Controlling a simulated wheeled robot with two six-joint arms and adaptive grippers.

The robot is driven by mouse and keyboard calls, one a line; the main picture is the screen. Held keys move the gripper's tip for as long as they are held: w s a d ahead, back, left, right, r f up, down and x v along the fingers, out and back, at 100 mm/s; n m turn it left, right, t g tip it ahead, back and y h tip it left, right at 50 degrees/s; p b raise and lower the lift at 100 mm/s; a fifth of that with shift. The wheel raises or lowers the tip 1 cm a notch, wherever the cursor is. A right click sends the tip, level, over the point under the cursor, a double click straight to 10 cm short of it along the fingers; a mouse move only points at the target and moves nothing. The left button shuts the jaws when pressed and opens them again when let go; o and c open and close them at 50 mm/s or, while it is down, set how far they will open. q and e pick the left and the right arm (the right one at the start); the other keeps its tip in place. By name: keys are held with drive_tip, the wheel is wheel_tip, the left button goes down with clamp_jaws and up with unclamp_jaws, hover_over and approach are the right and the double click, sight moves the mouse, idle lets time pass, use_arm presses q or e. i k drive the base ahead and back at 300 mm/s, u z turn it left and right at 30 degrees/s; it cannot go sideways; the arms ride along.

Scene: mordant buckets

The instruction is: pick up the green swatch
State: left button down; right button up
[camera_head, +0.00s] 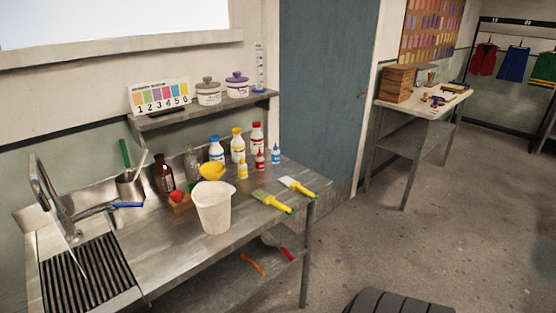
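I cannot single out a loose green swatch in the head view. A board of many small colour swatches (432,27) hangs on the far wall, too small to pick out a clear green one. A white chart card (159,96) with a row of coloured patches numbered 1 to 6 stands on the wall shelf. Small items (438,100) lie on the far worktable (425,105), too small to identify. Neither of my grippers is in view.
A steel sink bench (160,258) fills the left, holding a white bucket (214,210), bottles and brushes (272,201). A blue-grey door (322,90) stands behind. A wooden box (398,83) sits on the far table.

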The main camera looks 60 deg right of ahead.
sight(262, 196)
drive_tip(key=z, duration=0.85)
drive_tip(key=i, duration=0.8)
drive_tip(key=z, duration=0.9)
